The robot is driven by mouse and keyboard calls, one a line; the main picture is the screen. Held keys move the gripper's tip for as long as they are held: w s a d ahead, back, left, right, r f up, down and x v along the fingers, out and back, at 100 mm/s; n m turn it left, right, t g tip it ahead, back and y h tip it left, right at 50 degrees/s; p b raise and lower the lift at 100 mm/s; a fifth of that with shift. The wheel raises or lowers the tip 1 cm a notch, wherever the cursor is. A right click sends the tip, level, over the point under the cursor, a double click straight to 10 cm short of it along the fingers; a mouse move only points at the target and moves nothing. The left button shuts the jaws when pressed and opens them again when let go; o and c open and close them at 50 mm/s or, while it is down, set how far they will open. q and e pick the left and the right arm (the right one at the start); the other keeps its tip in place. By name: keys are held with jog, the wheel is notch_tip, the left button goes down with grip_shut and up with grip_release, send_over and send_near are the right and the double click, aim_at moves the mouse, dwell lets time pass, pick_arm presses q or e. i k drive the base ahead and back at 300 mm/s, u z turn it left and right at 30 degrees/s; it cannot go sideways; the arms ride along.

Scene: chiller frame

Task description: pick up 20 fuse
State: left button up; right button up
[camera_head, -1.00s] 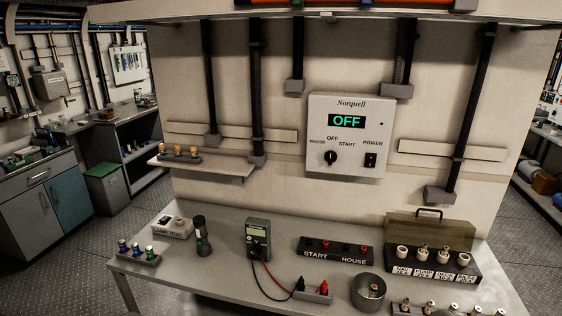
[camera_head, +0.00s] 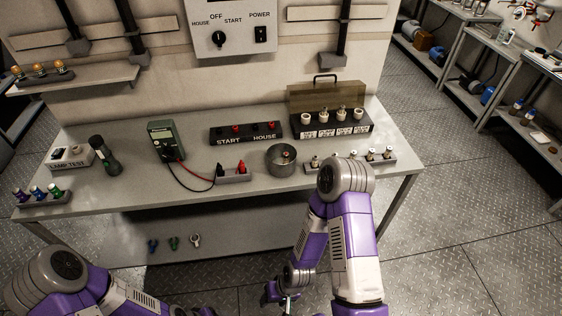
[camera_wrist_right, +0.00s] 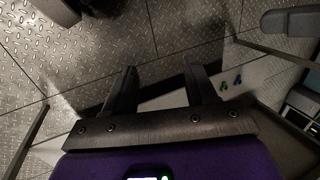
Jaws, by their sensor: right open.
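A grey rack (camera_head: 391,163) at the table's front right edge holds several small fuses with white and metal parts; my right arm covers part of it. Behind it, a black fuse block (camera_head: 322,134) with white labels carries several white fuse holders. The labels are too small to read surely, so I cannot tell which fuse is the 20. My right gripper (camera_head: 279,297) is low in front of the table, apart from the rack. In the right wrist view its fingers (camera_wrist_right: 162,88) are spread and empty above the floor. My left arm shows at lower left; its gripper is out of frame.
On the table (camera_head: 135,197) stand a round metal cup (camera_head: 281,161), a multimeter (camera_head: 166,141) with leads, a START HOUSE strip (camera_head: 246,134), a flashlight (camera_head: 104,155) and a lamp test box (camera_head: 71,158). An open smoky lid (camera_head: 327,96) stands behind the fuse block.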

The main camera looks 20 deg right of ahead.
aim_at(371, 152)
jog(key=z, duration=1.35)
jog(key=k, duration=0.2)
jog(key=u, duration=2.85)
jog(key=k, duration=1.85)
jog(key=z, duration=1.95)
